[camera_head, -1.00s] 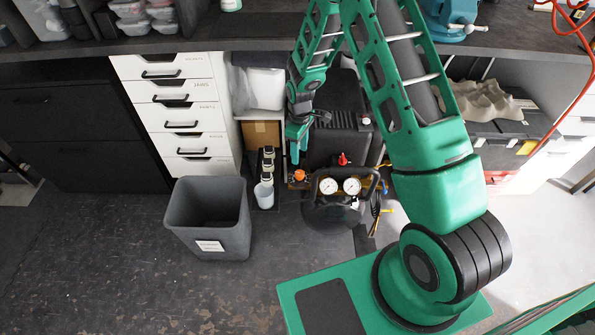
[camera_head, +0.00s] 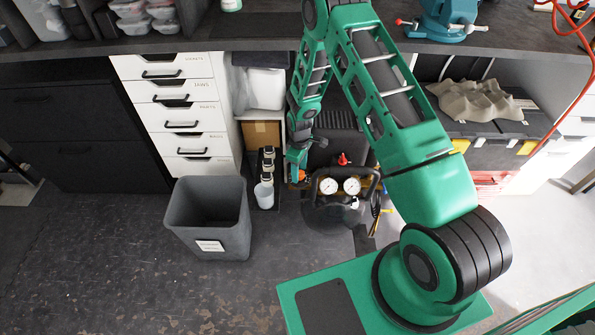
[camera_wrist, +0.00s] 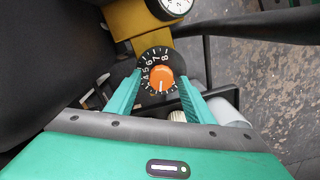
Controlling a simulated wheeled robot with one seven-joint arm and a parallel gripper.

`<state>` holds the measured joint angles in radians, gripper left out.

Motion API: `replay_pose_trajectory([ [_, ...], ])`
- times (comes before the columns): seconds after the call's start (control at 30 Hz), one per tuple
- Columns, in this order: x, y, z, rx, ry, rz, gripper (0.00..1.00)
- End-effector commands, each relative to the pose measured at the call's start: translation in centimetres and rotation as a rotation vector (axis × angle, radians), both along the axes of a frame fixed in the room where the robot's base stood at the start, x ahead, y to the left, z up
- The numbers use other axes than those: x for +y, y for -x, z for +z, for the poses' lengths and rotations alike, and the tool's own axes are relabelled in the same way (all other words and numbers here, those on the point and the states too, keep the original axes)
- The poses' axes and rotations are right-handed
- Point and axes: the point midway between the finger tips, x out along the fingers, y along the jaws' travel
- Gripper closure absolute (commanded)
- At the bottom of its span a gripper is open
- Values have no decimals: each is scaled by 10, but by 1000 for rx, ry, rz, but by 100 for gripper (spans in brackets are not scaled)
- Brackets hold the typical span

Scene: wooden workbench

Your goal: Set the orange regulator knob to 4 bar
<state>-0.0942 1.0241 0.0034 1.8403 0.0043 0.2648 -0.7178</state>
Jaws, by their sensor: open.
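The orange regulator knob (camera_wrist: 162,79) sits in the middle of a black dial with white numbers, on a brass-coloured block (camera_wrist: 128,18). A white mark on the knob points toward the bottom of the wrist view, near the low end of the scale; its exact reading is too small to tell. My gripper (camera_wrist: 163,92) is open, one green finger on each side of the dial; whether either touches it I cannot tell. In the head view my gripper (camera_head: 296,172) is low at the compressor (camera_head: 335,208), and only a bit of orange shows beside it.
Two white gauges (camera_head: 340,186) and a red part (camera_head: 343,159) stand right beside the knob. A black handle bar (camera_wrist: 260,30) runs close by. A grey bin (camera_head: 208,218) and small bottles (camera_head: 266,165) stand left of my gripper. The bench top (camera_head: 270,24) overhangs.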

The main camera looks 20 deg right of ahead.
Motion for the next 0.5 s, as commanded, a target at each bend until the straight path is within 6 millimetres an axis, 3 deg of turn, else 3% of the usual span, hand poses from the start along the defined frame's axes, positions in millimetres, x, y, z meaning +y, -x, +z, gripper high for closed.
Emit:
replay_pose_trajectory([
  [0.17, 0, 0, 0, 0, 0, 0, 55],
  [0.33, 0, 0, 0, -1, 1, 0, 94],
  [0.4, 8, -1, 0, -1, 0, 3, 94],
  [0.5, 4, -1, 0, -2, 1, 0, 93],
])
